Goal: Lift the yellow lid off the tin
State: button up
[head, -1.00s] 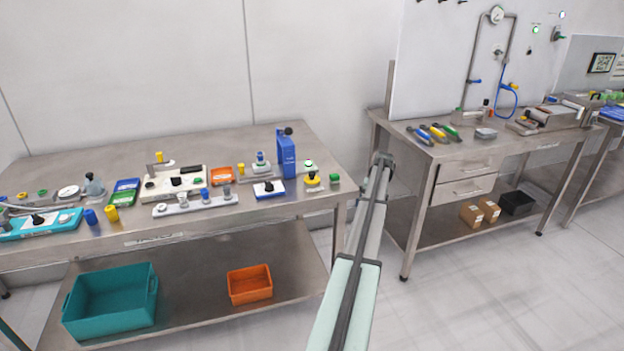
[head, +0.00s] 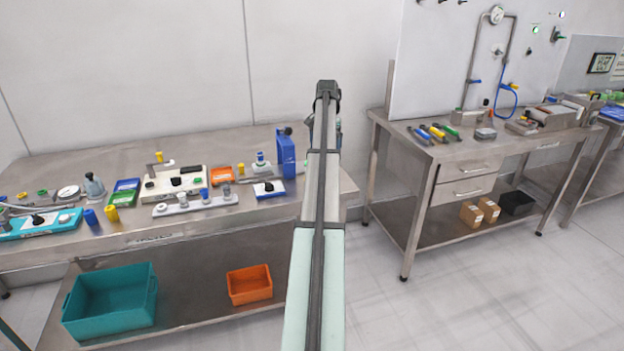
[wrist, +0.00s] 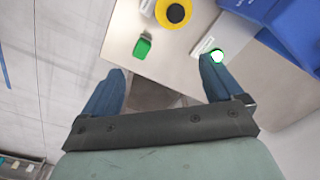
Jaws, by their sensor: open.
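The yellow lid (wrist: 174,12) shows at the top edge of the wrist view as a yellow round with a black knob in its middle. It is cut off by the frame edge, and the tin under it cannot be made out. In the head view my arm hides the lid's part of the bench. My gripper (wrist: 161,66) is open and empty, with its two blue fingers spread above the bench's edge. The lid lies beyond the fingertips, apart from them.
A small green block (wrist: 142,46) lies near the bench edge, between the lid and my fingers. A green-topped white piece (wrist: 217,56) shows by the right finger. The blue upright block (head: 286,155) stands close by. The left bench (head: 230,222) holds many fixtures; the gap before the right bench (head: 385,120) is clear.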

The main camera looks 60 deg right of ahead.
jog(key=w+a+r, duration=0.3)
jog(key=w+a, duration=0.1)
jog(key=shift+n, duration=0.4)
jog(key=f, duration=1.4)
jog(key=shift+s+d, duration=0.2)
jog(key=shift+d, duration=0.1)
jog(key=c, duration=1.1)
